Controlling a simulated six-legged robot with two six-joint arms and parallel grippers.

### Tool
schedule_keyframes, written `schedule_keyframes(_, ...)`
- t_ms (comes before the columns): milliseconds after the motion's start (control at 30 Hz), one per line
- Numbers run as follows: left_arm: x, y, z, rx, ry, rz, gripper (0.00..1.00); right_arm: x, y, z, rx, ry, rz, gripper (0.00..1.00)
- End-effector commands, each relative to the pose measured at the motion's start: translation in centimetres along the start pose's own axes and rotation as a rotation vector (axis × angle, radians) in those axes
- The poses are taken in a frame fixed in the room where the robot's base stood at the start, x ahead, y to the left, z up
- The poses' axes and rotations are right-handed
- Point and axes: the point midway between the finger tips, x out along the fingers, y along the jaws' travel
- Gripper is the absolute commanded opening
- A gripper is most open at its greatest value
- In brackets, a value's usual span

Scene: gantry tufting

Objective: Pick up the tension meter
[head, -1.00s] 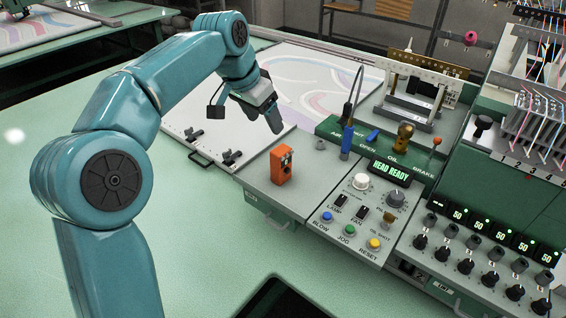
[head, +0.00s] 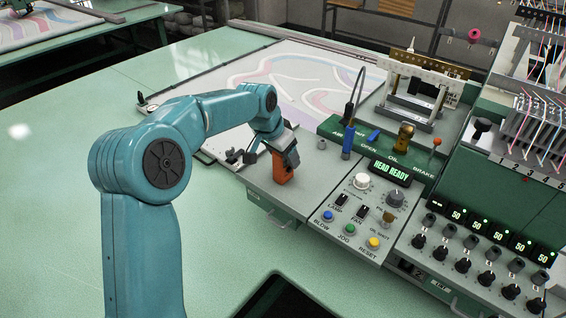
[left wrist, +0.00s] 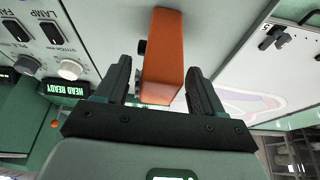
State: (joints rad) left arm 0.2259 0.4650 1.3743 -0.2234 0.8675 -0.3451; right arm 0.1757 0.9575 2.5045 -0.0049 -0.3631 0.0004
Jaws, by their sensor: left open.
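The tension meter, a small orange box (head: 281,168), stands on the grey panel left of the control knobs in the head view. My left gripper (head: 285,155) is at its upper part, coming from above and behind, and partly hides it. In the left wrist view the orange meter (left wrist: 163,55) lies between the two dark fingers of my left gripper (left wrist: 160,80). My right gripper is not in view.
A control panel with a lit HEAD READY display (head: 391,173), knobs and coloured buttons (head: 350,229) lies to the right. The green table (head: 60,230) at left is clear apart from my arm.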

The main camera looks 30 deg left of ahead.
Motion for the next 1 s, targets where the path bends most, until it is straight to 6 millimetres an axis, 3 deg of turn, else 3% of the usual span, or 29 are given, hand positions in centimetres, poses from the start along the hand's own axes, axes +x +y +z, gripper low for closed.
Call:
schedule_keyframes(133,0.0,0.0,0.0,0.000,0.000,0.000,0.68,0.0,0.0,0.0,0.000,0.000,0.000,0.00)
schedule_keyframes(167,0.0,0.0,0.0,0.000,0.000,0.000,0.62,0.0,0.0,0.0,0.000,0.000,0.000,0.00)
schedule_keyframes(333,0.0,0.0,0.0,0.001,0.000,0.000,0.08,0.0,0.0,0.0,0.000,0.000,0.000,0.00)
schedule_keyframes(767,-1.0,0.0,-0.5,0.001,0.003,-0.001,0.08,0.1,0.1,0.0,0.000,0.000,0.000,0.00)
schedule_keyframes(867,-2.4,0.0,-1.1,0.001,0.006,-0.002,0.08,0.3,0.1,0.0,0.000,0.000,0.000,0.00)
schedule_keyframes(1000,-5.8,0.0,-2.5,0.002,0.008,-0.003,0.08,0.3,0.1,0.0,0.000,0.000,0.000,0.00)
